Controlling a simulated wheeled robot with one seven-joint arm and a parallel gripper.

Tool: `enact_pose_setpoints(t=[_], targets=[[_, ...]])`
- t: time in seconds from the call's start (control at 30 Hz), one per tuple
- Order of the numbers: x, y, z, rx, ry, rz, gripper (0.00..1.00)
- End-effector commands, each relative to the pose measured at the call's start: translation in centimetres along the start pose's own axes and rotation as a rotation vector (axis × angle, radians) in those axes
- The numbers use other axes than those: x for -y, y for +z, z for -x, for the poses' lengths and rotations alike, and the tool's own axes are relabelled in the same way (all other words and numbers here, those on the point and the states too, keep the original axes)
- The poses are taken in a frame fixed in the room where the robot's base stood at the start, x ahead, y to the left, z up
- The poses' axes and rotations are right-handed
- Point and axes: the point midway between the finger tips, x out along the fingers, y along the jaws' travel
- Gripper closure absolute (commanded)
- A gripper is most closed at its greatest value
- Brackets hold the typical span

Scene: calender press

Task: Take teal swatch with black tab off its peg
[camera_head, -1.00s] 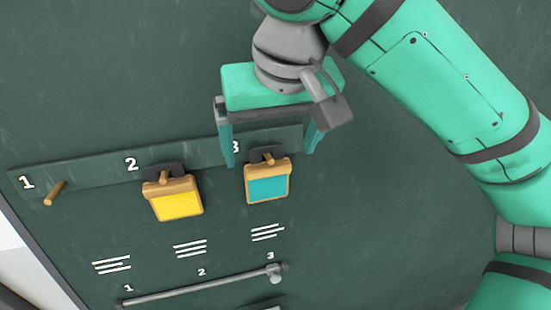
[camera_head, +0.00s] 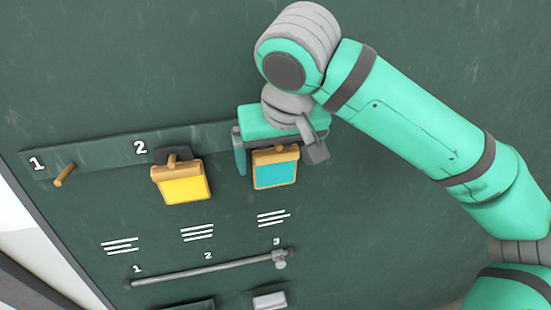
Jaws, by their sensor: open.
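The teal swatch (camera_head: 275,174) in its tan frame hangs on the third peg (camera_head: 279,149) of the board. Its black tab is hidden behind my gripper in the present view. My gripper (camera_head: 271,165) is open, with its body just above the swatch. One finger shows at the left side of the swatch; the other is near its right edge, partly hidden by a grey part. I cannot tell whether either finger touches the swatch.
A yellow swatch (camera_head: 182,184) with a black tab hangs on peg 2, to the left. Peg 1 (camera_head: 65,174) is bare. A grey horizontal bar (camera_head: 205,268) runs below the swatches. Grey blocks (camera_head: 270,300) sit at the bottom edge.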

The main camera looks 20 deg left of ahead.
Motion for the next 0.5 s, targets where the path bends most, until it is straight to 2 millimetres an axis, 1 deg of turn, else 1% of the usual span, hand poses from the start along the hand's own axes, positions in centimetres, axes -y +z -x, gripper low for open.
enact_pose_setpoints(t=[0.2, 0.23, 0.27, 0.3, 0.37, 0.4, 0.43, 0.5], targets=[[0.07, -0.02, -0.15, 0.0, 0.0, 0.001, 0.08], [0.07, -0.02, -0.14, 0.0, 0.0, 0.001, 0.1], [0.07, -0.02, -0.14, 0.0, -0.001, 0.001, 0.17], [0.02, -0.01, -0.13, 0.0, 0.0, 0.0, 0.27], [-0.03, 0.01, -0.12, 0.0, 0.0, -0.001, 0.41], [-0.06, 0.02, -0.11, 0.0, 0.0, -0.001, 0.51], [-0.07, 0.03, -0.11, 0.0, 0.0, -0.002, 0.53], [-0.05, 0.02, -0.11, 0.0, 0.0, -0.001, 0.52]])
